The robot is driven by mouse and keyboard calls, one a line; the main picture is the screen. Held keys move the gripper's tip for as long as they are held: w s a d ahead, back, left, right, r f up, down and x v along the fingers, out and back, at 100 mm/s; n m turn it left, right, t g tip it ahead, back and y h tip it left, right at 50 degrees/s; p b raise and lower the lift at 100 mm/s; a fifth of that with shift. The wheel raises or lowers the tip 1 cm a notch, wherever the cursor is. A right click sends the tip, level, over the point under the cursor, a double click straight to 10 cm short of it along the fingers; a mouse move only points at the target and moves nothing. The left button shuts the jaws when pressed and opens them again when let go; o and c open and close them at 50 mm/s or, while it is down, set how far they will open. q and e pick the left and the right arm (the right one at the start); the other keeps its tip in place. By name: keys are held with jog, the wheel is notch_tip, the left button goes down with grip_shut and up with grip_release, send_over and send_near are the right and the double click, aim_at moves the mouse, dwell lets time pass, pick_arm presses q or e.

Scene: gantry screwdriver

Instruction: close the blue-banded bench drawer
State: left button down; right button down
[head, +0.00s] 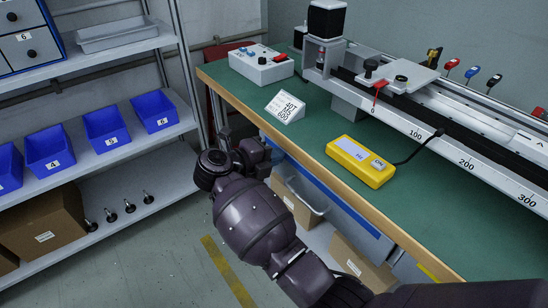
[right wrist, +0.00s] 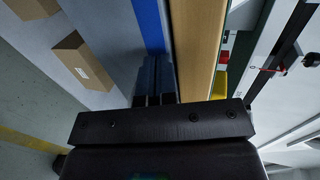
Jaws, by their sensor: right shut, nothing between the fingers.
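The blue-banded bench drawer (head: 345,222) is under the front edge of the green-topped bench. Its grey front has a blue band along the top and a pale bar handle (head: 305,197). In the right wrist view the blue band (right wrist: 149,22) runs beside the fingers. How far the drawer stands out, if at all, I cannot tell. My right gripper (right wrist: 154,75) is shut and empty, close to the band; contact is not clear. In the head view my dark right arm reaches in from the lower right and hides part of the drawer front. My left gripper is not in view.
The bench's wooden edge (head: 330,175) runs just above the drawer. A yellow meter (head: 360,160) and a small display (head: 285,107) stand on the bench top. Cardboard boxes (head: 360,262) sit below the bench. Shelves with blue bins (head: 105,127) stand left, beyond an open floor strip.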

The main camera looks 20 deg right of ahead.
dwell(0.4)
jog(key=shift+w+d+r+p, duration=0.1)
jog(key=shift+w+d+p, duration=0.1)
jog(key=shift+d, duration=0.3)
jog(key=shift+w+d+r+p, duration=0.1)
jog(key=shift+w+d+p, duration=0.05)
jog(key=shift+d, duration=0.3)
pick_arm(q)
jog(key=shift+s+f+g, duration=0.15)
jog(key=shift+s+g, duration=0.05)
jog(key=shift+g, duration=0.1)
pick_arm(e)
jog(key=shift+d+f, duration=0.1)
